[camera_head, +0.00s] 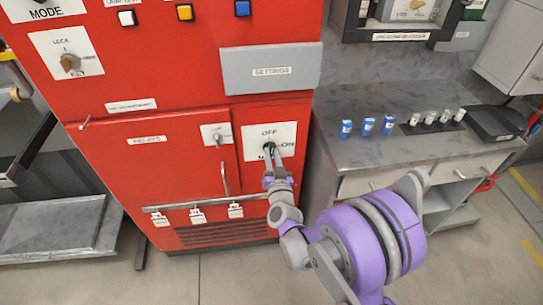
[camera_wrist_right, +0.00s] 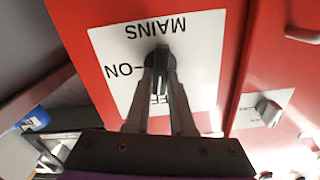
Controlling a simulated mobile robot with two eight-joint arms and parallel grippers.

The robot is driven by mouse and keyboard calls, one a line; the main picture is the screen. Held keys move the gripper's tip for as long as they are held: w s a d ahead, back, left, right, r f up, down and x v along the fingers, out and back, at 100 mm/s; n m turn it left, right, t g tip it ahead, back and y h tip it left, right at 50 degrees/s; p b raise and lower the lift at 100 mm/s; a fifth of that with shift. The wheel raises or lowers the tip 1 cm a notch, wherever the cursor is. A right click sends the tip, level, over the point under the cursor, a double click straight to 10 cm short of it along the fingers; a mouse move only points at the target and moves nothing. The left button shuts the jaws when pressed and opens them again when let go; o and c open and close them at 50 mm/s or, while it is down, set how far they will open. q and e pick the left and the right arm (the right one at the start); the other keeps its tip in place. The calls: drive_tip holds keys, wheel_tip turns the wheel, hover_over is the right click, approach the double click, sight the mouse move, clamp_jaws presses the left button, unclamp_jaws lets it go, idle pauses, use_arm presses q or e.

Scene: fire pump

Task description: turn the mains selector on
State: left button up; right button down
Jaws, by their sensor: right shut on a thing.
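The mains selector is a small black knob (camera_wrist_right: 160,54) on a white plate (camera_head: 285,136) on the red cabinet's front. In the head view the plate reads OFF above the knob and ON to its right. In the right wrist view the plate is upside down, with ON at the left and OFF partly hidden behind the fingers. My right gripper (camera_head: 270,153) is shut on the knob, with a finger on each side of it (camera_wrist_right: 158,76). The knob's handle looks lined up toward OFF. My left gripper is not in view.
The red cabinet (camera_head: 190,85) has a grey SETTINGS panel (camera_head: 271,69) above the selector and a RELAYS door (camera_head: 155,155) with a latch (camera_head: 215,137) to its left. A grey bench (camera_head: 400,155) with blue and white items stands at right.

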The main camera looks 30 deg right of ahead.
drive_tip(key=m, duration=0.3)
drive_tip(key=shift+d+f+m, duration=0.1)
drive_tip(key=shift+m, duration=0.3)
drive_tip(key=m, duration=0.3)
drive_tip(key=shift+s+m+b, duration=0.1)
drive_tip(key=shift+m+b, duration=0.2)
drive_tip(key=shift+b, duration=0.1)
drive_tip(key=shift+d+f+m, duration=0.1)
drive_tip(key=shift+m, duration=1.85)
drive_tip(key=shift+d+f+m, duration=0.1)
drive_tip(key=shift+m, duration=1.85)
drive_tip(key=c, duration=0.8)
unclamp_jaws()
drive_tip(key=shift+o, duration=0.2)
drive_tip(key=shift+a, duration=0.1)
